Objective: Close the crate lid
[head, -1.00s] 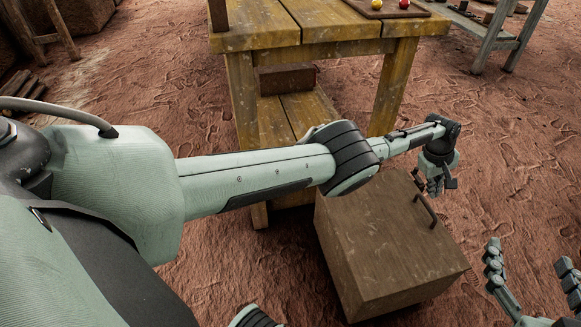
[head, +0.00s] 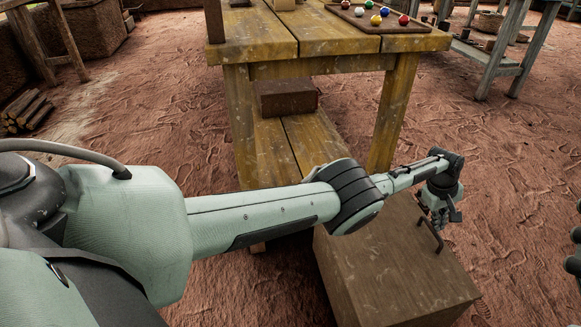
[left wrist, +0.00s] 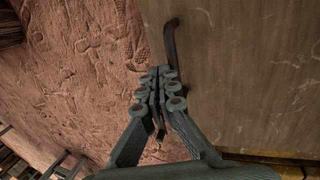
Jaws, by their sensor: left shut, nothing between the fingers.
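The brown wooden crate (head: 345,285) stands on the ground at the lower middle of the head view. Its lid (head: 400,262) lies flat across the top, with no gap visible. A dark bar handle (head: 431,236) is on the lid near its far right edge; the handle also shows in the left wrist view (left wrist: 170,40). My left gripper (head: 441,222) is shut and empty, right beside the handle. In the left wrist view its fingertips (left wrist: 160,72) are at the handle's near end; I cannot tell whether they touch. My right gripper (head: 574,250) is cut off at the right edge.
A yellow wooden table (head: 330,69) with a low shelf stands behind the crate. A brown block (head: 287,98) lies on the shelf. A tray (head: 415,27) of coloured balls is on the tabletop. A grey table (head: 488,55) stands at the back right. Ground right of the crate is clear.

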